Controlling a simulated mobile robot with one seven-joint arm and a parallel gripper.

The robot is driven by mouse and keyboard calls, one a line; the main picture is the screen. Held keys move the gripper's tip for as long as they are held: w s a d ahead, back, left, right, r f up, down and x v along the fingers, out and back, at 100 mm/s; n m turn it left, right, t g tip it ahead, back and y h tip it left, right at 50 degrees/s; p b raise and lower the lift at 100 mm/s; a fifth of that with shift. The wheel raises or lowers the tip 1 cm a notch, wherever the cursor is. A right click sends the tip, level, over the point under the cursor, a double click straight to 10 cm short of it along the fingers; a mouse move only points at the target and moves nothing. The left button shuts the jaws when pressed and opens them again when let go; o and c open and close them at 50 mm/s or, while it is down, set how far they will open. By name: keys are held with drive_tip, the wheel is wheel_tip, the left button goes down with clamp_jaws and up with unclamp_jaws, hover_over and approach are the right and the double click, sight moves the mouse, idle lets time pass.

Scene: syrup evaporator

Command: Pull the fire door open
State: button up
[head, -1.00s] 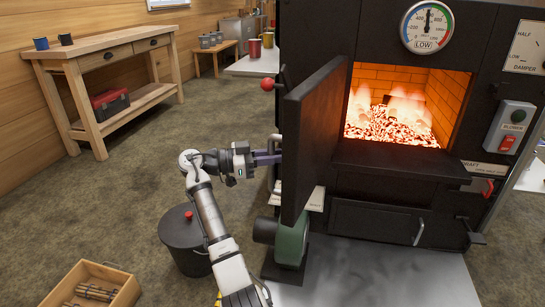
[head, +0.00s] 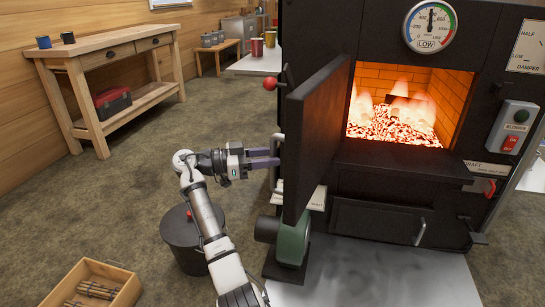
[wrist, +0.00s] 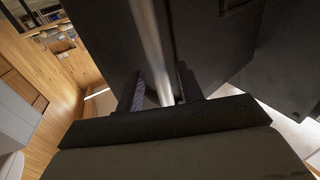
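The black fire door (head: 316,135) stands swung wide open on the left of the firebox opening (head: 400,105), where glowing coals and flames show. Its silver bar handle (head: 277,162) is on the door's outer face, toward my arm. My gripper (head: 275,157) is at that handle with its two fingers spread apart. In the wrist view the handle (wrist: 152,45) runs up between the open fingers (wrist: 160,90), with a gap on both sides. The fingertips' exact depth past the bar is hard to tell.
A dark lidded bucket (head: 190,238) stands beside my arm. A green blower (head: 293,240) sits below the door. A wooden crate (head: 122,287) is on the floor at lower left. A workbench (head: 105,52) stands along the left wall, with open floor before it.

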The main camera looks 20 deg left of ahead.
drive_tip(key=v, duration=1.2)
drive_tip(key=shift+a, duration=0.15)
